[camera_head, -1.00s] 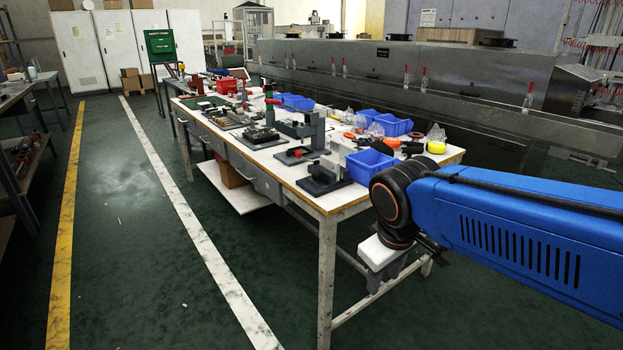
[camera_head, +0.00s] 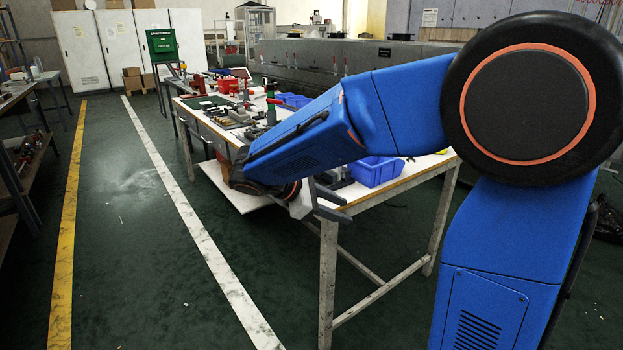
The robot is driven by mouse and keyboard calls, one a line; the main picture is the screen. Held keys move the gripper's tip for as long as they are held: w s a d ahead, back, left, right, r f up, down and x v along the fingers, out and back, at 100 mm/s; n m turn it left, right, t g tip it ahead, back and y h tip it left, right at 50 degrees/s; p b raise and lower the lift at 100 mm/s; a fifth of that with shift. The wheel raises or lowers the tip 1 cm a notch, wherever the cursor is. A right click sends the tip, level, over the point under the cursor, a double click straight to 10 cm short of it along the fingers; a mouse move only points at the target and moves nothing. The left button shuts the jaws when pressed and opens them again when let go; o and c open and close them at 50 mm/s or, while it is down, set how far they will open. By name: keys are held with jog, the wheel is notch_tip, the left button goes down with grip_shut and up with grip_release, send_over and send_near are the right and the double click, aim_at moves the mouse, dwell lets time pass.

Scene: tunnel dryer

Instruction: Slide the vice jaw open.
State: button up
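The dark grey vice (camera_head: 343,180) is at the near corner of the workbench (camera_head: 400,187), mostly hidden behind my blue forearm and gripper. Only a small dark part of it shows, so its jaw cannot be made out. My gripper (camera_head: 335,204) is at the near edge of the bench, in front of the vice in the picture. Its white body is tilted and its two grey fingers point right, with a gap between them and nothing seen in it. I cannot tell whether it touches the vice or the bench.
A blue bin (camera_head: 376,171) stands just right of the gripper on the bench. Tools and fixtures fill the bench further back, with a red bin (camera_head: 228,85) and more blue bins (camera_head: 293,100). The green floor (camera_head: 130,230) left of the bench is clear.

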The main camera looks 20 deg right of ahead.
jog(key=w+a+n+t+h, duration=0.2)
jog(key=w+a+n+h, duration=0.2)
jog(key=w+a, duration=0.45)
jog(key=n+t+h, duration=0.2)
jog(key=n+t, duration=0.1)
send_near(315, 176)
jog(key=x, duration=0.8)
jog(key=shift+d, duration=0.3)
grip_shut()
